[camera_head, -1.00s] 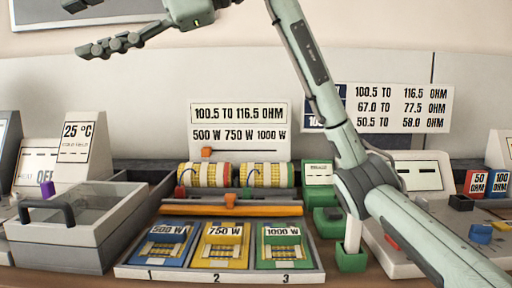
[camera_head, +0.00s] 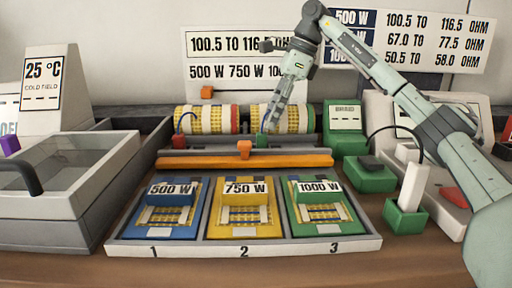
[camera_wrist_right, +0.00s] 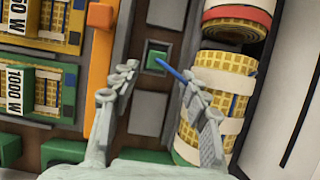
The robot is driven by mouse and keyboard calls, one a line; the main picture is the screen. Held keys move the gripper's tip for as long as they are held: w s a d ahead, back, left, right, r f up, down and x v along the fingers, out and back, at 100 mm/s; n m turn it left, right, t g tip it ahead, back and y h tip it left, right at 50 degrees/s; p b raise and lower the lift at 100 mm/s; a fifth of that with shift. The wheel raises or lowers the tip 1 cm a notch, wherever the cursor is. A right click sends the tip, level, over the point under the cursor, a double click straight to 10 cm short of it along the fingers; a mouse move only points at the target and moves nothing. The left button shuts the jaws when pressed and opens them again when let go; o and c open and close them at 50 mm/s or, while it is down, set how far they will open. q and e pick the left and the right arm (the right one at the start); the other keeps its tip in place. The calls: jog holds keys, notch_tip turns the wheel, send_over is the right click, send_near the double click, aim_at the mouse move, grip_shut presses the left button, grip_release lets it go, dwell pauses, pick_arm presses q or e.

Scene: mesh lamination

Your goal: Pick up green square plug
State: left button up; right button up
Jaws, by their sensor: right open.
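The green square plug (camera_wrist_right: 157,61) sits in a small square recess in the board, with a blue wire (camera_wrist_right: 172,68) beside it. It also shows in the head view as a small green block (camera_head: 262,141) just behind the orange bar. My right gripper (camera_wrist_right: 158,82) is open, with one finger on each side of the plug's line and a gap between them. In the head view my right gripper (camera_head: 270,126) points down at the plug, close above it. I cannot tell if it touches. My left gripper is not in view.
Two yellow mesh rolls (camera_head: 212,120) lie behind the orange bar (camera_head: 240,162). In front is a tray (camera_head: 245,249) with blue, yellow and green numbered cards. A grey lidded box (camera_head: 75,228) stands left. Green blocks (camera_head: 376,182) stand right.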

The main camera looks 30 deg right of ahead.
aim_at(262, 133)
jog(key=x, duration=0.5)
jog(key=shift+a+f, duration=0.2)
jog(key=shift+a, duration=0.25)
grip_shut()
